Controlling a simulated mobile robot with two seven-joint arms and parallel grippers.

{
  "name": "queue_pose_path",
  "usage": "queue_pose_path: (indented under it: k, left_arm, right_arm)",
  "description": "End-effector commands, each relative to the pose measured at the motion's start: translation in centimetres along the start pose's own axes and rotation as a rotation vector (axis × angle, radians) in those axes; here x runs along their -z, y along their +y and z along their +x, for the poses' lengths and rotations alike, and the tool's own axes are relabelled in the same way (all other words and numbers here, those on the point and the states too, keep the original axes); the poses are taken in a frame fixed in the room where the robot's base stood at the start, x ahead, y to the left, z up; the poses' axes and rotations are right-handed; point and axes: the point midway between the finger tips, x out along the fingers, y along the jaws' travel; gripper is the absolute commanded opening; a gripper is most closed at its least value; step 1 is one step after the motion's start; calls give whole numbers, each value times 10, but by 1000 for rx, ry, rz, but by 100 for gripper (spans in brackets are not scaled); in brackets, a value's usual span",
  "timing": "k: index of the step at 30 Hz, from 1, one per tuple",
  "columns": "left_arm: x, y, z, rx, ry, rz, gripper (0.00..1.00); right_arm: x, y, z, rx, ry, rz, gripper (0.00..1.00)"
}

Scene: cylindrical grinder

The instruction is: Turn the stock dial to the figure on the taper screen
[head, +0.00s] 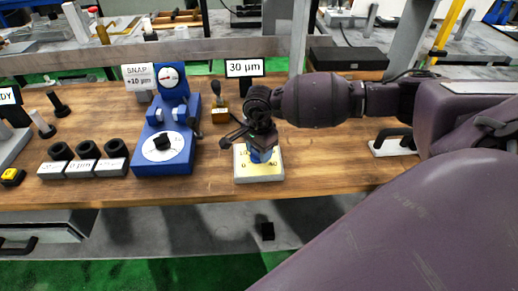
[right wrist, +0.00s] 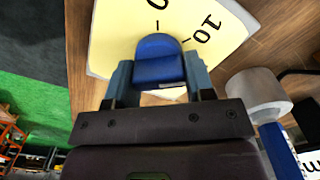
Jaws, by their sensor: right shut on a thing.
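The stock dial is a pale yellow plate (head: 246,175) with black figures and a blue knob (head: 262,157), near the bench's front edge. In the right wrist view the plate (right wrist: 112,35) shows a 10 and part of a 0 beyond the blue knob (right wrist: 160,62). My right gripper (right wrist: 158,80) is shut on the knob, a finger on each side; in the head view it comes down from above (head: 261,138). The knob's setting cannot be told. The taper screen (head: 244,68) behind reads 30 µm. My left gripper is not in view.
A blue gauge stand (head: 165,150) with a black knob and round gauge stands left of the dial, under a SNAP +10 µm sign (head: 138,76). Several black rings on labelled blocks (head: 82,160) stand farther left. A black handle (head: 393,138) is at right.

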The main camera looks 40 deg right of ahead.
Motion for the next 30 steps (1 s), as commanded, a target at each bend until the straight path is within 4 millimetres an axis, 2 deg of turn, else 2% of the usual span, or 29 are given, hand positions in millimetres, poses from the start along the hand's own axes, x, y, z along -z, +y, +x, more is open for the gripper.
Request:
queue_pose_path:
  k: [8,30]
  left_arm:
    - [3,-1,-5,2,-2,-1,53]
    - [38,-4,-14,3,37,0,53]
  right_arm:
    - [0,1,-2,2,1,261,25]
    - [-2,4,-3,3,0,965,25]
